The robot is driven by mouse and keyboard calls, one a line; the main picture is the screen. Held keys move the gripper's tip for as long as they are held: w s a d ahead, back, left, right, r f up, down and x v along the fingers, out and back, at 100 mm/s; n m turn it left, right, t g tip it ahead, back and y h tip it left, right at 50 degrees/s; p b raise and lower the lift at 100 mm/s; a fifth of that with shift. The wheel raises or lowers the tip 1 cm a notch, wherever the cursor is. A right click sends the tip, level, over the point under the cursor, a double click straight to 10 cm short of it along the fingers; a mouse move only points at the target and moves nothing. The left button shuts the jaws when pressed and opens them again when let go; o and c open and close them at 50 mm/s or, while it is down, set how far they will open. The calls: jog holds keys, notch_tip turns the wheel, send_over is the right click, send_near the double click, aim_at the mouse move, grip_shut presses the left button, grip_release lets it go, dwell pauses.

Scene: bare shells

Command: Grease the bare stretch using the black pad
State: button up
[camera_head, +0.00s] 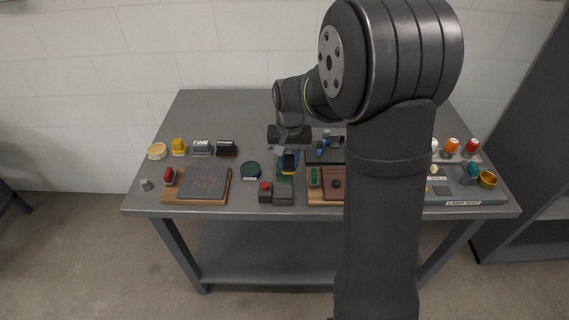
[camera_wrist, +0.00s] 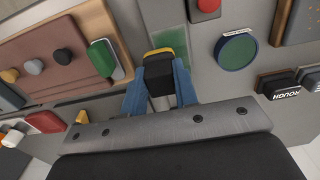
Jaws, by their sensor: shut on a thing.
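My gripper (camera_wrist: 161,82) has blue fingers and is shut on a black block with a yellow edge, the black pad (camera_wrist: 160,66). In the head view my gripper (camera_head: 289,156) is over the table's middle, at the back end of a grey stand with a green top (camera_head: 283,184). That green top (camera_wrist: 172,22) lies just beyond the pad in the wrist view. I cannot tell whether the pad touches it. A dark slab with orange specks (camera_head: 204,184) lies on a wooden board at left. A brown panel with knobs (camera_wrist: 40,62) is beside the pad. I cannot tell which surface is the bare stretch.
A red button (camera_head: 265,187) stands left of the green top, with a green disc (camera_head: 250,169) behind it. A green-handled block (camera_head: 314,177) is at right. Labelled blocks (camera_head: 226,148) stand at back left. My arm hides part of the right side. The table's back is clear.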

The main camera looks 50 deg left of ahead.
jog(key=shift+r, duration=2.95)
jog(key=w+d+f+m, duration=0.2)
jog(key=w+d, duration=0.8)
jog(key=w, duration=0.4)
jog(key=w+d+f+m, duration=0.1)
jog(key=w+d, duration=0.3)
jog(key=d, duration=0.4)
jog(key=w+d+f+m, duration=0.1)
jog(key=w+d, duration=0.4)
jog(key=d, duration=0.3)
jog(key=w+d+f+m, duration=0.1)
jog(key=w+d+m, duration=0.1)
jog(key=w+d, duration=0.3)
jog(key=shift+d+f, duration=0.15)
jog(key=shift+d, duration=1.8)
jog(key=d+f+m, duration=0.1)
jog(key=d+f, duration=0.1)
jog(key=d, duration=0.6)
jog(key=d+f+m, duration=0.2)
jog(key=d, duration=0.6)
jog(key=s+a+f, duration=0.3)
jog(key=f, duration=0.3)
jog(key=s+a+f, duration=0.3)
jog(key=a+f, duration=0.1)
jog(key=f, duration=0.1)
jog(key=shift+f, duration=0.4)
